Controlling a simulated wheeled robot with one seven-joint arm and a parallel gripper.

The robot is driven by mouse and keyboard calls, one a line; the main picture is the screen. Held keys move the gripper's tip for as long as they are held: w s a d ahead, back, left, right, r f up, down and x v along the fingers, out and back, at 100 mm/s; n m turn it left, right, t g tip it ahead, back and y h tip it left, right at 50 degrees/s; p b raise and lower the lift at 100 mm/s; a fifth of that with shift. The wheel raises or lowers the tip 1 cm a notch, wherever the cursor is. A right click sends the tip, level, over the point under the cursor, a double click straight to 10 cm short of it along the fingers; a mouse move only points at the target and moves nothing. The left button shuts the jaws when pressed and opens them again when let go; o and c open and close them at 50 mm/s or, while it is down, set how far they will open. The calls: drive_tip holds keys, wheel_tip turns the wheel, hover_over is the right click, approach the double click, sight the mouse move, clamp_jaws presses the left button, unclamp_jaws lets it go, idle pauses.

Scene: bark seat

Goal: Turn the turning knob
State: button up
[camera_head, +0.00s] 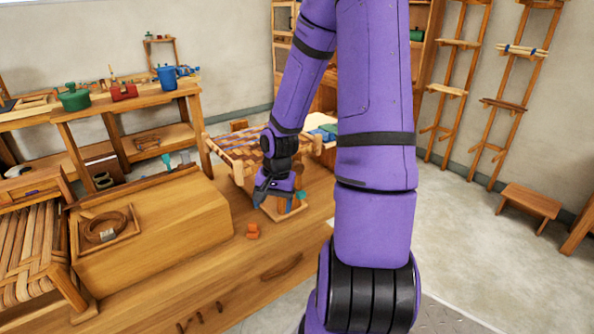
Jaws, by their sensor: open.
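My gripper (272,202) is at the end of my purple arm, pointing down over the wooden workbench (190,285). It is open, and I see nothing between its fingers. A small teal part (300,195) shows just right of the fingers, beside a small wooden block (283,211) on the bench. I cannot tell whether this teal part is the turning knob, or whether the gripper touches it. My gripper hides part of the block.
A woven seat frame (240,146) stands behind my gripper. A large wooden box (165,225) and a tray with coiled cord (104,229) are to the left. Shelves with a green pot (74,97) and blue jug (167,77) stand behind. Floor is clear at right, before a stool (530,200).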

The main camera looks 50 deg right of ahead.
wheel_tip(320, 180, down, 10)
drive_tip(key=d+f+m+t+y, duration=0.1)
drive_tip(key=d+m+t+y, duration=0.1)
drive_tip(key=m+t+y, duration=0.35)
drive_tip(key=m+t+h, duration=1.1)
drive_tip(key=m, duration=1.1)
approach(300, 171)
drive_tip(key=x, duration=1.1)
drive_tip(key=shift+w, duration=0.25)
drive_tip(key=shift+n, duration=0.25)
drive_tip(key=c, duration=0.9)
